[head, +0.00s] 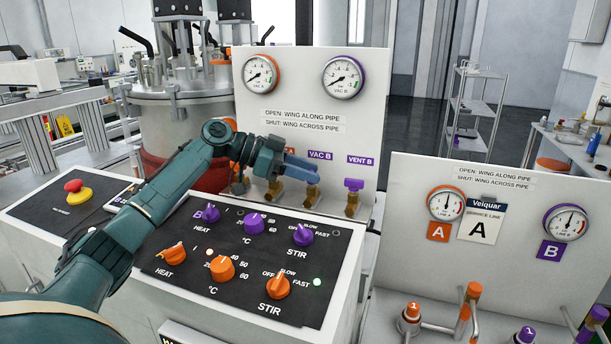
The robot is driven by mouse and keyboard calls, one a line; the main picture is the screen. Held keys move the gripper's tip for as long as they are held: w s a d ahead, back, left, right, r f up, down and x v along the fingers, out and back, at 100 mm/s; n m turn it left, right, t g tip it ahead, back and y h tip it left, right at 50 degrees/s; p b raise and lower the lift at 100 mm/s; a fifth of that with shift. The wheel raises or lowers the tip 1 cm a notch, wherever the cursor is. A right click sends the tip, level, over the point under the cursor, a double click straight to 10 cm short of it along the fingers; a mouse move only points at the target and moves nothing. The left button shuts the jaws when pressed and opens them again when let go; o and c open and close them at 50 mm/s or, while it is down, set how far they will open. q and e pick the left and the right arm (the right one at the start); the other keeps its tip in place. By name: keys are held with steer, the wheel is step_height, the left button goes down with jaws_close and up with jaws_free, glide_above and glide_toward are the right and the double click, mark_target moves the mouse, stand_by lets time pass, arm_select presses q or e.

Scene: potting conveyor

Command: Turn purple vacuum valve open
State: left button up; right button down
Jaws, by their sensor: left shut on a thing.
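The purple vacuum valve (312,178) sits on the upright white panel, below the purple VAC B label (320,155). Its brass body shows below my gripper, and its wing is mostly hidden by the fingers, so I cannot tell its angle. My left gripper (304,167) reaches in from the left over the control box and is shut on this valve's wing. The VAC B gauge (343,77) with a purple rim is above. A notice (292,119) reads open for wing along pipe, shut for wing across pipe. My right gripper is not in view.
The purple VENT B valve (353,185) stands close to the right. An orange valve (275,185) is close to the left. The control box (225,258) with purple and orange knobs lies under my arm. A second panel (500,250) stands at the right.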

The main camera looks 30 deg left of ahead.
arm_select(q)
steer(key=shift+w+a+m+g+h, duration=0.15)
steer(key=shift+m+g+h, duration=0.75)
steer(key=shift+m+g, duration=0.5)
steer(key=shift+f+g, duration=0.15)
steer(key=shift+g, duration=0.15)
steer(key=o, duration=1)
steer(key=shift+a, duration=0.1)
steer(key=b+v, duration=0.1)
steer(key=v, duration=0.6)
steer(key=shift+a+r, duration=0.1)
steer(key=shift+r, duration=0.1)
